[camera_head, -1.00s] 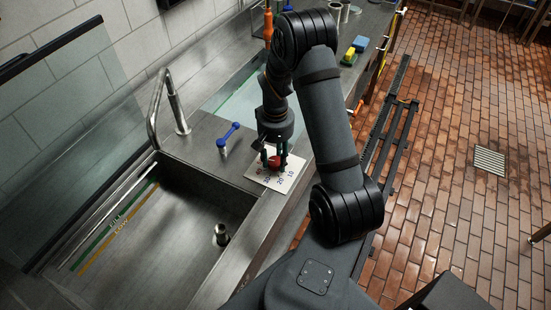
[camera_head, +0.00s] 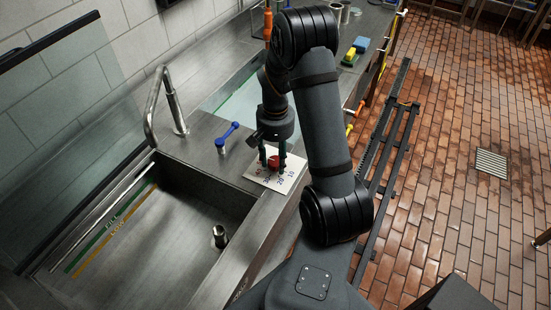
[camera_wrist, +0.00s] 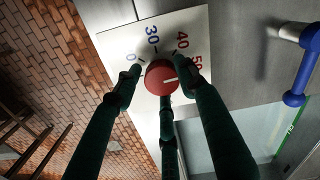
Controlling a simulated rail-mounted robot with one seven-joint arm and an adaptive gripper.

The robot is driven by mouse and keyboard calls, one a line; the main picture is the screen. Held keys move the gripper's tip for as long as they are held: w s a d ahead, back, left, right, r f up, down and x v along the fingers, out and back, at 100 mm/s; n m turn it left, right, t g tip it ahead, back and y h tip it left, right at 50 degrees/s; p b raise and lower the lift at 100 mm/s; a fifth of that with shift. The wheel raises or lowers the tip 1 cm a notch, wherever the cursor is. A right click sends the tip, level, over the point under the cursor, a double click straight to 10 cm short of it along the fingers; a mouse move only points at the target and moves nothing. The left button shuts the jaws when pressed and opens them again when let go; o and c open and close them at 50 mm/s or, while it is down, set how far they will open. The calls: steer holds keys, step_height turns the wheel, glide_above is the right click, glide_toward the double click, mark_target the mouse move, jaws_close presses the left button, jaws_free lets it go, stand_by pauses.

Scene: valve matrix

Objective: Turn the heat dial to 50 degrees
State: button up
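The heat dial (camera_head: 274,162) is a red round knob on a white numbered plate (camera_head: 251,176) at the counter's front edge. In the wrist view, the dial (camera_wrist: 157,72) has a pale mark pointing right, below the partly hidden 50 on the plate (camera_wrist: 110,45). The numbers 30 and 40 show; another ending in 0 is partly covered. My gripper (camera_head: 273,160) points down at the dial. In the wrist view, the dark green fingers of my gripper (camera_wrist: 159,68) flank the dial closely, with another below it. I cannot tell whether they press on it.
A blue-handled valve (camera_head: 227,136) stands left of the plate. A steel faucet (camera_head: 165,105) stands behind the sink (camera_head: 160,225), with a drain post (camera_head: 220,236) in it.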

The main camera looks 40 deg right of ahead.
mark_target(275, 161)
steer(key=o, duration=0.4)
step_height(275, 161, up, 12)
stand_by(0.6)
stand_by(0.3)
step_height(275, 161, down, 12)
steer(key=shift+f, duration=0.1)
steer(key=shift+r+n+p, duration=0.3)
steer(key=shift+p, duration=0.45)
steer(key=shift+f+n+p, duration=0.1)
steer(key=shift+n+p, duration=0.4)
steer(key=shift+f+b, duration=0.2)
steer(key=shift+b, duration=0.1)
